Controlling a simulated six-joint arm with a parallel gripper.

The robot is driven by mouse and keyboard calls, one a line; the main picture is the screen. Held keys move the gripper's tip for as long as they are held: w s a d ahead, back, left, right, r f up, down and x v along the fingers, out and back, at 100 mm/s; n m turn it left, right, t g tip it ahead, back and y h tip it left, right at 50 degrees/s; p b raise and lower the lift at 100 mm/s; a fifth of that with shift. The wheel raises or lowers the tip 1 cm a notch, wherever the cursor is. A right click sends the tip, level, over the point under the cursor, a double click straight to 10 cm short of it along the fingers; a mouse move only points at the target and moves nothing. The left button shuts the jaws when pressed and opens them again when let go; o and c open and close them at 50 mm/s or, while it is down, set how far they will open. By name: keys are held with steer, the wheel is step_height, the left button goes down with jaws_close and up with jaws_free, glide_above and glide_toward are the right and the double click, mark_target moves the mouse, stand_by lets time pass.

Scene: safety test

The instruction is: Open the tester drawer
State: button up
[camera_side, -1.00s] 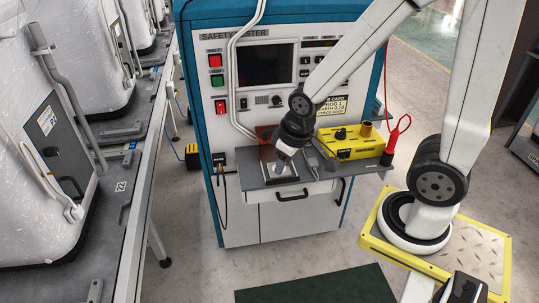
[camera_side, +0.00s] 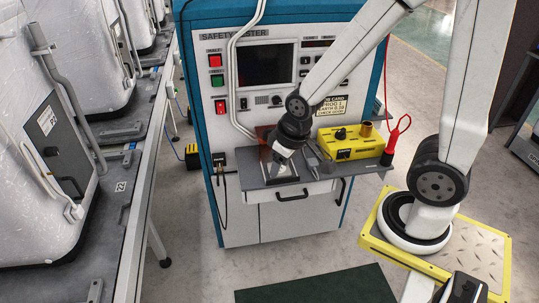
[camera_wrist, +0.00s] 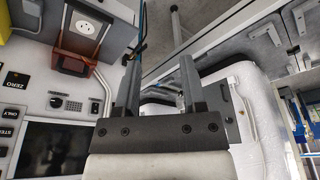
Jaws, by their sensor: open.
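The safety tester (camera_side: 265,110) is a teal and white cabinet. Its drawer (camera_side: 275,197) has a pale front with a black bar handle (camera_side: 292,194), just under the grey shelf. The drawer looks shut. My gripper (camera_side: 280,157) is above the shelf, higher than the handle and apart from it. In the wrist view my gripper (camera_wrist: 160,88) shows two spread fingers with nothing between them. The drawer handle does not show clearly in the wrist view.
A socket with an orange-brown cover (camera_wrist: 85,35) is at the shelf, close to my gripper. A yellow tester box (camera_side: 348,146) and a red probe (camera_side: 397,138) stand to the right on the shelf (camera_side: 250,177).

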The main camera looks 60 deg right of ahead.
steer(key=w+d+f+n+t, duration=0.1)
steer(key=w+f+t, duration=0.2)
steer(key=w+f, duration=0.65)
steer(key=n+t+h, duration=0.5)
steer(key=n+h, duration=0.3)
steer(key=h, duration=0.3)
glide_toward(292, 199)
steer(key=r+x, duration=0.1)
steer(key=x, duration=0.2)
steer(key=shift+s+a+f, duration=0.1)
steer(key=shift+s+f, duration=0.05)
steer(key=shift+f, duration=0.5)
steer(key=shift+x, duration=3.95)
jaws_close()
